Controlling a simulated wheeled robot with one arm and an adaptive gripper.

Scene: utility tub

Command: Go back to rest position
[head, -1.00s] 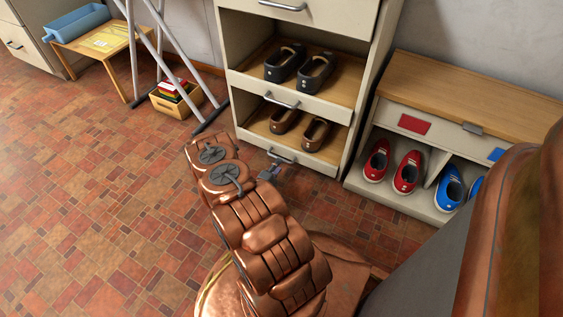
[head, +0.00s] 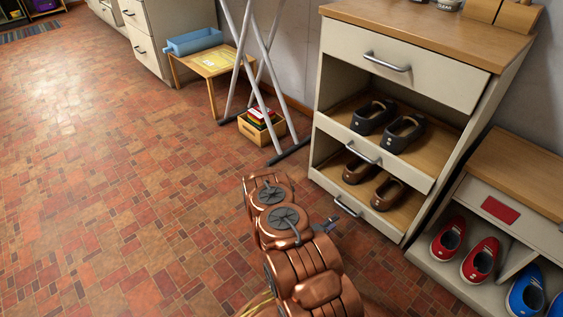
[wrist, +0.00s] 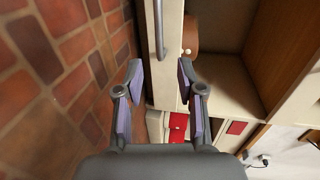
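My gripper (head: 328,226) is in front of the lowest handle of the open shoe cabinet (head: 405,68), at the end of my copper-coloured arm. In the wrist view my gripper (wrist: 160,76) has its two fingers apart with nothing held between them. The cabinet front and a vertical-looking metal handle (wrist: 159,30) show beyond the fingertips. In the head view dark shoes (head: 388,125) stand on the cabinet's upper pulled-out shelf and brown shoes (head: 374,183) on the lower one.
A low bench (head: 521,172) with red shoes (head: 480,262) and blue shoes (head: 525,293) is at right. A folded metal rack (head: 262,85), a crate (head: 280,128) and a small table (head: 213,64) with a blue tub (head: 194,42) stand behind. The tiled floor at left is clear.

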